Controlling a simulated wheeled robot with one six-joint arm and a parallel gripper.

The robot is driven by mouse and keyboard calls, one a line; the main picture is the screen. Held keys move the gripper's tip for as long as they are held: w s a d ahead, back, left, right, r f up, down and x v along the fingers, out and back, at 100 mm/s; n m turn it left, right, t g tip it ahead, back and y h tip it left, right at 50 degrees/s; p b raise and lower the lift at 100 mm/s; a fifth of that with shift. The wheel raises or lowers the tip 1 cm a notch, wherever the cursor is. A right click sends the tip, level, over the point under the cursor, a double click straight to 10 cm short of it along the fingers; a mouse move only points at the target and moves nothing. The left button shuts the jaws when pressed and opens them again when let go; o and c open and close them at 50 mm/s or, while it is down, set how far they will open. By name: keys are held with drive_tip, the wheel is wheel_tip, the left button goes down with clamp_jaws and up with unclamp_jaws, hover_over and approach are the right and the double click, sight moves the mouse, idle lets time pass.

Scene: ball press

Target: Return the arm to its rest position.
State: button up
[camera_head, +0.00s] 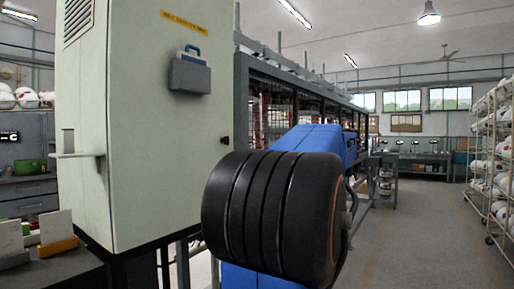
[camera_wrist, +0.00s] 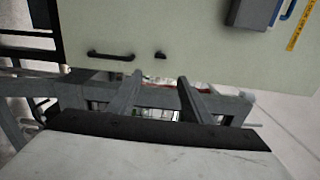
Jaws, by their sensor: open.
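My gripper (camera_wrist: 156,80) shows in the wrist view. Its two grey fingers stand apart, open, with nothing held between them. Behind them are grey metal bars and part of a frame. The light green-grey cabinet (camera_wrist: 205,28) fills the top of the wrist view, with black handles on it. The same cabinet shows in the head view (camera_head: 155,120), tall and upright on the left. The gripper appears in front of the cabinet, but the distance is hard to judge. I cannot make out the gripper in the head view.
A grey box with a blue handle (camera_head: 190,75) hangs on the cabinet. A long caged machine frame (camera_head: 270,75) runs behind it. Racks of white balls (camera_head: 492,150) stand on the right, and a workbench (camera_head: 30,195) on the left. The floor (camera_head: 420,240) at right is clear.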

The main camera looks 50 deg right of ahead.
drive_tip(key=w+a+f+n+g+y, duration=0.2)
drive_tip(key=w+a+f+n+g, duration=0.15)
drive_tip(key=a+f, duration=0.95)
drive_tip(key=w+a+f+n+g+y, duration=0.15)
drive_tip(key=a+f+g, duration=0.55)
drive_tip(key=a, duration=1)
drive_tip(key=s+a+f+n+g+h, duration=0.1)
drive_tip(key=s+a+f+n, duration=0.3)
drive_tip(key=f, duration=0.4)
drive_tip(key=s+a+f+n+h, duration=0.2)
drive_tip(key=s+a+f+n, duration=0.2)
drive_tip(key=s+f, duration=0.3)
drive_tip(key=s+a+f+n+g+h, duration=0.1)
drive_tip(key=s+a+f+n, duration=0.3)
drive_tip(key=f, duration=0.6)
drive_tip(key=shift+s+a+f+g+h, duration=0.35)
drive_tip(key=shift+s+a, duration=0.15)
drive_tip(key=shift+s, duration=0.7)
